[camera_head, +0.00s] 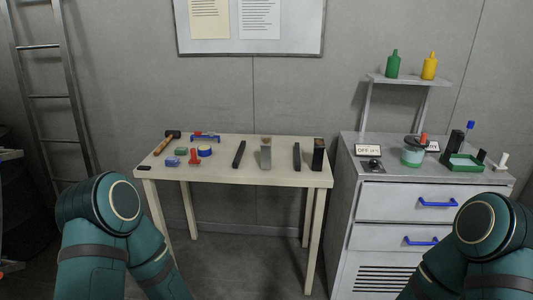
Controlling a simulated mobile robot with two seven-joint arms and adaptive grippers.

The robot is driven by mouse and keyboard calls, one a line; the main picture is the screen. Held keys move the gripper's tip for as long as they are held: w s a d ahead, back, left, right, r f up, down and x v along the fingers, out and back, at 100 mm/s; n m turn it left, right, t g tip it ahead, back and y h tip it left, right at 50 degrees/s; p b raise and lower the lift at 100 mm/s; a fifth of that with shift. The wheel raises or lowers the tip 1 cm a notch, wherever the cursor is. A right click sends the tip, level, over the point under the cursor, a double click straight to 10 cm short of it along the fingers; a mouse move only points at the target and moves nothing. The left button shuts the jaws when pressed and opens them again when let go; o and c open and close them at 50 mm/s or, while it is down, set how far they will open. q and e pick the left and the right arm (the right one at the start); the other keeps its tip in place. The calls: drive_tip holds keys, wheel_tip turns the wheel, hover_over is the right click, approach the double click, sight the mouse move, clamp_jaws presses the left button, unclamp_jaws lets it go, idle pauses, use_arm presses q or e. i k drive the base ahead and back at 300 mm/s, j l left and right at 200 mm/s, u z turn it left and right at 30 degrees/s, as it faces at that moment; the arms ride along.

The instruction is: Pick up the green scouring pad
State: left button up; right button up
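A small green block (181,151), which looks like the scouring pad, lies on the left part of the cream table (215,178). A blue-purple block (172,162) is just in front of it, and a red upright piece (195,157) and a blue roll (205,151) are to its right. Both of my teal arms show at the lower left and lower right, but neither gripper is in view. Nothing of mine is near the green block.
A hammer (165,143) and a blue rack (205,137) lie behind the pad. A grey drawer cabinet (400,195) with blue handles stands right of the table. A ladder (47,97) leans at left.

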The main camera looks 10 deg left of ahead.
sight(179, 151)
drive_tip(key=i+j, duration=0.25)
drive_tip(key=i+j+z, duration=0.15)
drive_tip(key=j, duration=0.3)
drive_tip(key=i+j, duration=0.3)
drive_tip(key=i+j+z, duration=0.05)
